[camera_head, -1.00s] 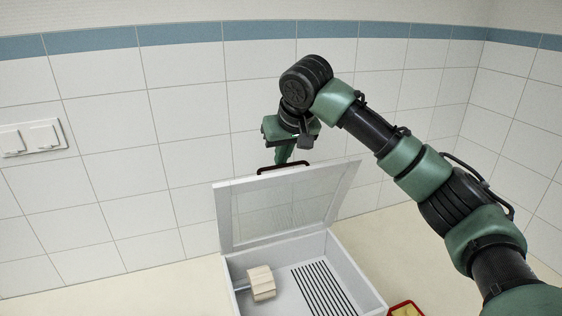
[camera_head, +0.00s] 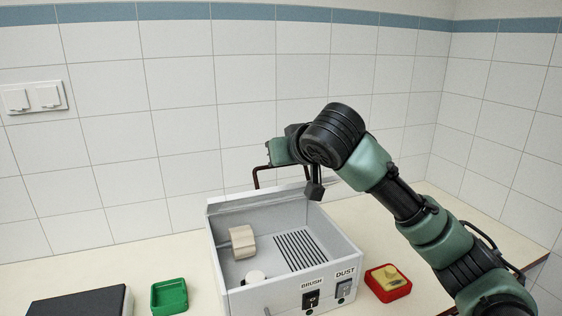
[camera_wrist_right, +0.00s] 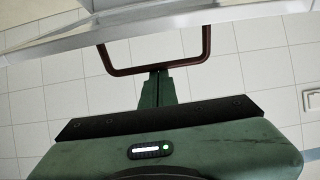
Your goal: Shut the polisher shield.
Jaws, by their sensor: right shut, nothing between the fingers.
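The polisher is a light grey open-topped box (camera_head: 290,288) on the counter, with a pale brush roller (camera_head: 242,241) and a dark slotted grille (camera_head: 297,250) inside. Its shield (camera_head: 265,195) is at the rear edge, still raised and seen almost edge-on. The shield's dark red handle (camera_head: 256,178) stands up from it, partly behind my right arm. My right gripper shows in the right wrist view (camera_wrist_right: 159,74), shut and empty, its fingertips at the handle bar; whether they touch I cannot tell. In the head view its fingertips are hidden. My left gripper is not in view.
A red tray (camera_head: 402,294) with a yellow piece (camera_head: 392,274) stands right of the box. A green tray (camera_head: 160,308) and a dark flat block (camera_head: 80,300) lie to the left. The tiled wall (camera_head: 110,140) is close behind.

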